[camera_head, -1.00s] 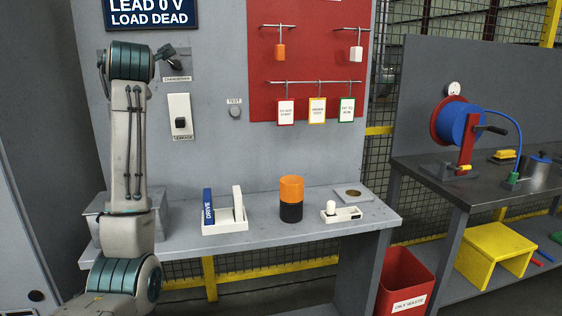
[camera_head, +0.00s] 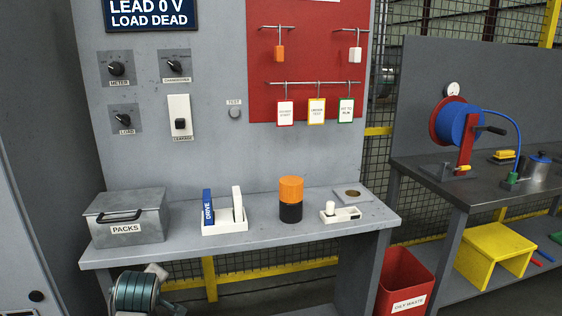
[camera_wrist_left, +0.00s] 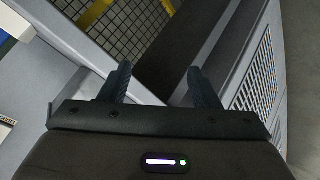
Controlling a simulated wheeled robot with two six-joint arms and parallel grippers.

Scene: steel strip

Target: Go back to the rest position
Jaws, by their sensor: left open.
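My left gripper (camera_wrist_left: 158,88) shows in the left wrist view with its two dark fingers apart and nothing between them. In the head view the gripper itself is out of sight. My right gripper is in neither view.
On the bench are a PACKS box (camera_head: 128,217), a white holder (camera_head: 224,226), an orange and black cylinder (camera_head: 290,199) and a small white device (camera_head: 340,213). Knobs are on the panel (camera_head: 205,60) behind. A red waste bin (camera_head: 403,283) stands right of the bench.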

